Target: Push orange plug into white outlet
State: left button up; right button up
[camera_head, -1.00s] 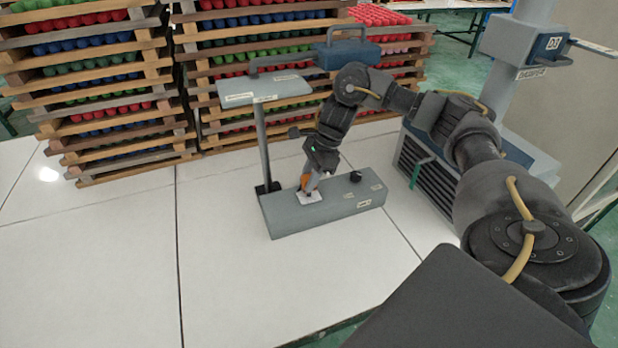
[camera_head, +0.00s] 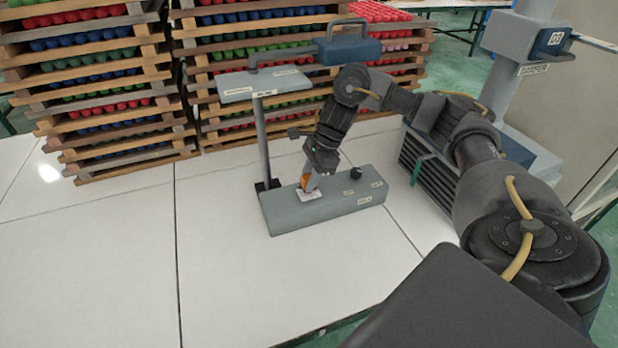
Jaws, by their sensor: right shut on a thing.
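The orange plug (camera_head: 305,178) is small and shows between the fingers of my right gripper (camera_head: 309,184). My right gripper is shut on it and points down. The white outlet (camera_head: 308,196) is a flat plate on top of a grey box (camera_head: 330,209) on the white table. The plug is right above the outlet, at its back part; I cannot tell whether it touches or sits in it. The fingertips hide part of the outlet. My left gripper is not in view.
A grey stand (camera_head: 265,135) with a flat top rises at the box's left back. A black knob (camera_head: 355,173) sits on the box. Stacked wooden trays (camera_head: 110,100) of coloured pieces stand behind. A grey machine (camera_head: 425,160) is at the right. The table's left and front are clear.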

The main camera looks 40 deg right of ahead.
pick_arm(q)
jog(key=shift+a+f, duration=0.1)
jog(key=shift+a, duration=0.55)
pick_arm(e)
jog(key=shift+f, duration=0.1)
pick_arm(q)
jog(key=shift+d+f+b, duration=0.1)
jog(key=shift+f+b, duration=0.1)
jog(key=shift+b, duration=0.1)
pick_arm(e)
jog(key=shift+f, duration=0.25)
jog(key=shift+f, duration=0.1)
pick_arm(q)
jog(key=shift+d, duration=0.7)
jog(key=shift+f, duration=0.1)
